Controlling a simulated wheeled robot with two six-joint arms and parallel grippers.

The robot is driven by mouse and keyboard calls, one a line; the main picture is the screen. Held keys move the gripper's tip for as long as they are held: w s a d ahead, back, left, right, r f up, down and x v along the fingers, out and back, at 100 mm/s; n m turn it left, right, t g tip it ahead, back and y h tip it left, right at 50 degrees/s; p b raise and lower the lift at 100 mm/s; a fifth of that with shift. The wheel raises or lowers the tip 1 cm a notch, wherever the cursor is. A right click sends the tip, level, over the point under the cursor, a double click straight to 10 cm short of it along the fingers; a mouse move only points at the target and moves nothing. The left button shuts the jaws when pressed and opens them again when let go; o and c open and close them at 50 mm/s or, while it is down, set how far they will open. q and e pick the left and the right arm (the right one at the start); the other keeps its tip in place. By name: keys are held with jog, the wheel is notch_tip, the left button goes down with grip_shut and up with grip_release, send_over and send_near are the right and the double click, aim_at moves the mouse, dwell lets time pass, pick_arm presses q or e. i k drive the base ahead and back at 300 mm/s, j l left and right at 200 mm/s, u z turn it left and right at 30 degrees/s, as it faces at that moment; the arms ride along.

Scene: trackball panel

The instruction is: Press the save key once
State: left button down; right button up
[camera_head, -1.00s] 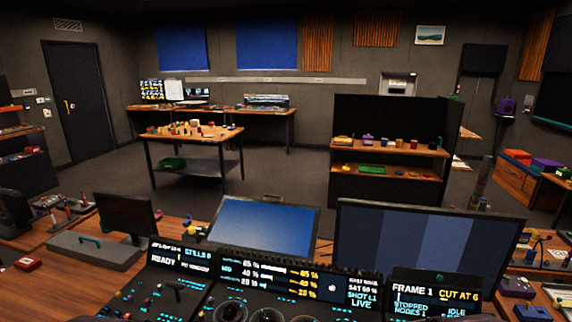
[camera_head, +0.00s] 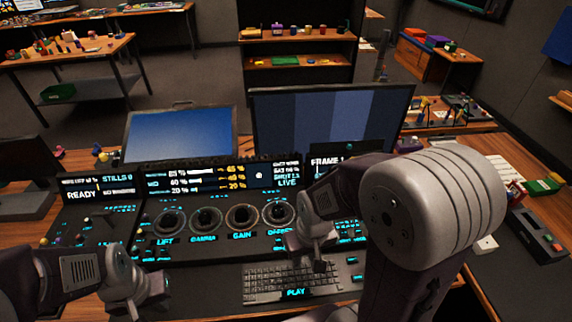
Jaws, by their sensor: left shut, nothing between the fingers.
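The control panel (camera_head: 200,250) spans the front of the desk, with trackball rings labelled LIFT, GAMMA, GAIN and one partly covered. I cannot pick out the save key; the small lit key labels right of the keyboard (camera_head: 352,261) are too small to read, and my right arm hides part of that side. My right gripper (camera_head: 319,264) points down above the panel, near the upper right of the keyboard; its jaws are too small to judge. My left gripper (camera_head: 138,304) is shut and empty over the panel's lower left.
A keyboard (camera_head: 285,281) lies at the front, above a PLAY label. A blue screen (camera_head: 180,133) and a large striped monitor (camera_head: 330,120) stand behind the panel. A dark box with a red button (camera_head: 537,235) lies on the right.

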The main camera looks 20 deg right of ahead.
aim_at(356, 278)
jog(key=k+l+z, duration=0.1)
jog(key=z, duration=0.85)
jog(key=k+l, duration=0.1)
